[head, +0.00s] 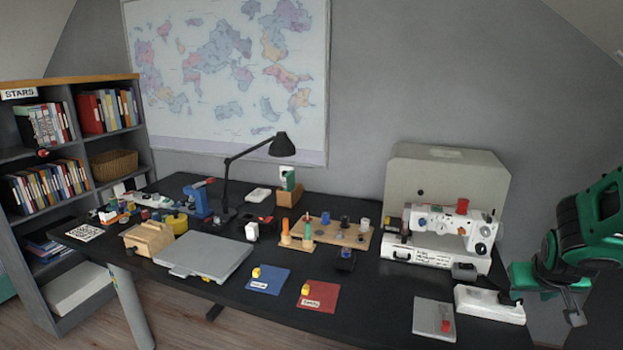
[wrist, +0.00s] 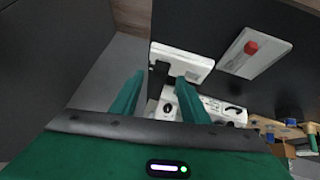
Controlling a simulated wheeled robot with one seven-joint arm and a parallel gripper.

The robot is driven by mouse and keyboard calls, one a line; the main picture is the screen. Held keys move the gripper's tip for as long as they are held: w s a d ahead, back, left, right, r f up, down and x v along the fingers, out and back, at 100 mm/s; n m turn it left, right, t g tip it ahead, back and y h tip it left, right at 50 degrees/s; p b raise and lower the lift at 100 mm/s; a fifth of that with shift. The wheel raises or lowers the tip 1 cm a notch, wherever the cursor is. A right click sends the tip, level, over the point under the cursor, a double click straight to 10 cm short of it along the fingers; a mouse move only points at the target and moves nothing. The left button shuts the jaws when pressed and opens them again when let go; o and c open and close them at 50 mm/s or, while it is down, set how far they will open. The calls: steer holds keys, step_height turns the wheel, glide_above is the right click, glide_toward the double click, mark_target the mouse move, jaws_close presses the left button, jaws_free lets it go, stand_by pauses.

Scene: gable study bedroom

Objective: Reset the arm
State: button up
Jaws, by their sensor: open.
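My gripper (head: 543,296) is at the right side of the head view, near the desk's right end. My green arm reaches in from the right edge. In the wrist view the two green fingers of my gripper (wrist: 158,92) stand apart, with nothing held between them. Beyond the fingers is a white block (wrist: 181,60) with a dark part on it; it also shows in the head view (head: 490,305), just left of my gripper. I cannot tell how far above the desk the fingers are.
The white sewing machine (head: 440,235) stands behind the white block. A grey plate with a red knob (head: 434,320) lies to the left. Blue (head: 268,281) and red (head: 318,296) mats, a peg board (head: 325,234) and a black lamp (head: 282,146) occupy the dark desk farther left.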

steer(key=s+a+r+m+g+y, duration=0.1)
steer(key=s+a, duration=0.4)
steer(key=s, duration=0.6)
steer(key=s+a+r+m+g+y, duration=0.1)
steer(key=s+a+r+g+y, duration=0.2)
steer(key=s+a, duration=0.3)
steer(key=s+g, duration=0.1)
steer(key=s, duration=0.4)
steer(key=shift+s+r+m+g+y, duration=0.25)
steer(key=shift+r+m+g+y, duration=0.05)
steer(key=shift+g, duration=0.1)
